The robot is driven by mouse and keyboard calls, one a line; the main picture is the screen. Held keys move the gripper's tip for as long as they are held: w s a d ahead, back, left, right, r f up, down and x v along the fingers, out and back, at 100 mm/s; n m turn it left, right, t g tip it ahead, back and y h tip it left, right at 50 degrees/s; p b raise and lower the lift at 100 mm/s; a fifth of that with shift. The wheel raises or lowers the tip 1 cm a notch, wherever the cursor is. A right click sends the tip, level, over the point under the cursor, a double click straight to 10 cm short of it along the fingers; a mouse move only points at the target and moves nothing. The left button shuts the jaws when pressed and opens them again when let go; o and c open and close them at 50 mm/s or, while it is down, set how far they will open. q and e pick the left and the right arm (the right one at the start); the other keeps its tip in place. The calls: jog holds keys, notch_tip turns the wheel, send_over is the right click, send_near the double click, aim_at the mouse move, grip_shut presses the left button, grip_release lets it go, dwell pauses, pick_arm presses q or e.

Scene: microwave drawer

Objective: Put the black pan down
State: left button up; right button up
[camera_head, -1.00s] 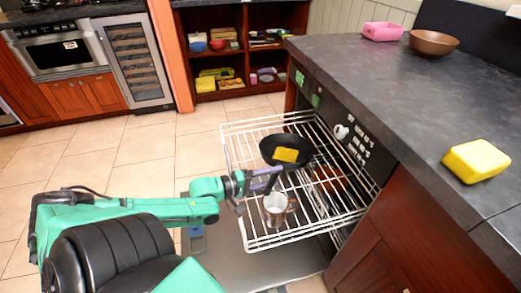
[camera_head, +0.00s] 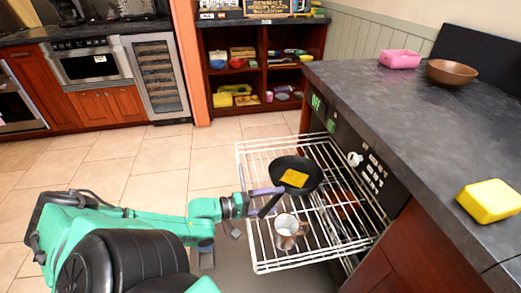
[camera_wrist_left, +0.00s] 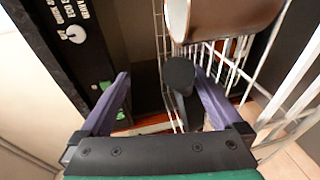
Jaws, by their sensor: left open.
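The black pan (camera_head: 312,184) sits on the pulled-out wire rack (camera_head: 262,264), with a flat yellow piece (camera_head: 295,178) in it. My left gripper (camera_head: 281,199) is at the pan's near left side, its purple fingers spread. In the left wrist view the open fingers (camera_wrist_left: 160,88) show on both sides of a dark round-ended bar (camera_wrist_left: 178,75) that looks like the pan's handle. I cannot tell whether a finger touches it. My right gripper is out of view.
A metal mug (camera_head: 288,230) stands on the rack close to the gripper. The dark counter (camera_head: 415,120) rises to the right, holding a yellow block (camera_head: 490,201), a brown bowl (camera_head: 452,72) and a pink container (camera_head: 400,60). Tiled floor is free to the left.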

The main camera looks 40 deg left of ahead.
pick_arm(q)
jog(key=v, duration=0.1)
jog(key=p+v, duration=0.1)
jog(key=shift+s+r+p, duration=0.2)
jog(key=shift+r+p, duration=0.05)
jog(key=shift+p, duration=0.05)
jog(key=p+v, duration=0.6)
jog(key=v, duration=0.6)
jog(key=shift+f, duration=0.2)
grip_shut()
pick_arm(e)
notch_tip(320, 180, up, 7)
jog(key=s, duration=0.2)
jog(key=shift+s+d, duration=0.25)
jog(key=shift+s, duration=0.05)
pick_arm(q)
jog(key=shift+w+r, duration=0.1)
